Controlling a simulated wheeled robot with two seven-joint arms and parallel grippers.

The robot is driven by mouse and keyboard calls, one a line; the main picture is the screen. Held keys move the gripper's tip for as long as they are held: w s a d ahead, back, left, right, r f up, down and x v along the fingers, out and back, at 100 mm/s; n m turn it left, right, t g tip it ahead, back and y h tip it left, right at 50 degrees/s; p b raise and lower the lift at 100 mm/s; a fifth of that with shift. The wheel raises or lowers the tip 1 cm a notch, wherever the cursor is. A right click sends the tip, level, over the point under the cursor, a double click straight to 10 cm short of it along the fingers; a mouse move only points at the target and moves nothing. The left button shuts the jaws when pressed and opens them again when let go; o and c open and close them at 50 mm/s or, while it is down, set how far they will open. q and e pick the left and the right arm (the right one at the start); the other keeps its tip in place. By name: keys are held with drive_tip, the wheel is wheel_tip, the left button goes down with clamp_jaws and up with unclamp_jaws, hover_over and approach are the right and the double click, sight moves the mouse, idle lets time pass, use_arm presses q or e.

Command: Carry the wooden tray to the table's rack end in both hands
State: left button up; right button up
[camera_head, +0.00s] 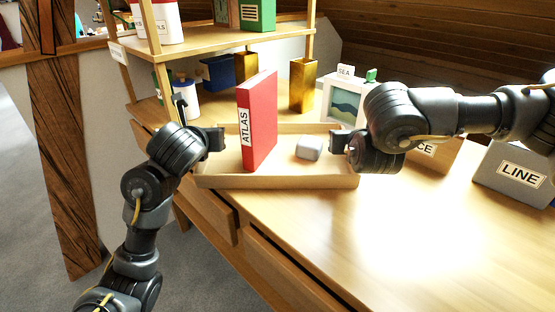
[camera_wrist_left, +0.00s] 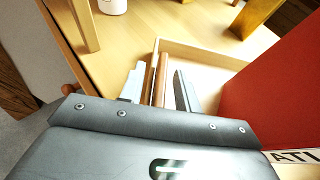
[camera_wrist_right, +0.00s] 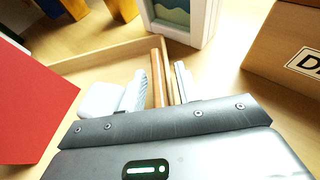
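The wooden tray (camera_head: 280,181) is at the table's left part, in front of the rack. A red ATLAS book (camera_head: 262,120) stands upright in it, with a small grey block (camera_head: 309,148) to its right. My left gripper (camera_head: 214,140) is at the tray's left end wall; the left wrist view shows its fingers (camera_wrist_left: 160,90) on both sides of that wall. My right gripper (camera_head: 345,148) is at the right end wall, its fingers (camera_wrist_right: 157,88) also straddling it. I cannot tell whether the tray's underside touches the table.
The rack (camera_head: 190,42) stands behind with a gold vase (camera_head: 303,85) and other items. A picture frame (camera_head: 346,103) marked SEA is close behind the tray's right end. A LINE box (camera_head: 515,175) is at the right. The front right tabletop (camera_head: 420,230) is clear.

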use_arm(q)
drive_tip(key=v, duration=0.7)
drive_tip(key=shift+s+r, duration=0.15)
drive_tip(key=shift+s, duration=0.1)
use_arm(e)
drive_tip(key=shift+a, duration=0.1)
drive_tip(key=v, duration=1.1)
drive_tip(key=shift+a, duration=0.1)
drive_tip(key=shift+s+r, duration=0.2)
drive_tip(key=shift+s, duration=0.3)
